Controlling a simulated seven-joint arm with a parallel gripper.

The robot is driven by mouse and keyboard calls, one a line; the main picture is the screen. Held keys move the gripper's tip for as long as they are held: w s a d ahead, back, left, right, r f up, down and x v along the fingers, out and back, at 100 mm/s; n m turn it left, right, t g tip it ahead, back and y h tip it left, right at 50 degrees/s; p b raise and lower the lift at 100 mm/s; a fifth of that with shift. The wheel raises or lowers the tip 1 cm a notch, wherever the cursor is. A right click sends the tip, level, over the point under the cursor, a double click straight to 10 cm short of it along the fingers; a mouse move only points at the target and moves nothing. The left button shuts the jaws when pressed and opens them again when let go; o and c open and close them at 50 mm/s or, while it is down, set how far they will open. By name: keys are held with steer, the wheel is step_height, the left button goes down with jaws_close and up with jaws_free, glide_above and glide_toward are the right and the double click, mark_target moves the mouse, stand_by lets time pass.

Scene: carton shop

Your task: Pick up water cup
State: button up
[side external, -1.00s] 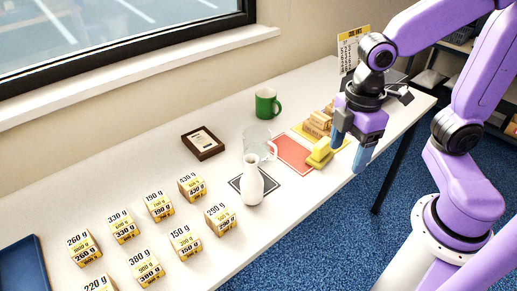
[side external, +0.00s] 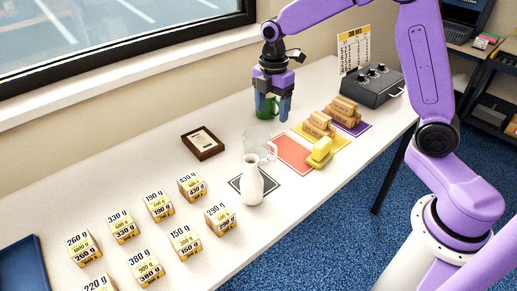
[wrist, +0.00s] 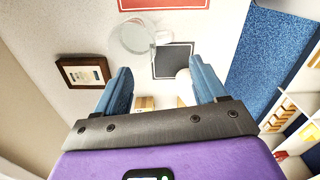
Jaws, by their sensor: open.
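My gripper (side external: 272,115) is open and empty, above the table, up and to the right of the glass cup in the side view.
A red mat (side external: 294,154), a yellow block (side external: 320,150), wooden blocks (side external: 318,124) and a framed plaque (side external: 203,142) lie nearby. Several weight-labelled boxes (side external: 191,187) fill the near left.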

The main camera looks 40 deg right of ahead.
mark_target(261, 148)
step_height(261, 148, down, 11)
steer(key=shift+s+f, duration=0.1)
steer(key=shift+f, duration=0.1)
steer(key=shift+s+a+f, duration=0.1)
steer(key=shift+s+f, duration=0.05)
steer(key=shift+f, duration=1.2)
steer(key=shift+s+a+f, duration=0.1)
steer(key=shift+s+f, duration=0.05)
steer(key=shift+f, duration=1.15)
jaws_close()
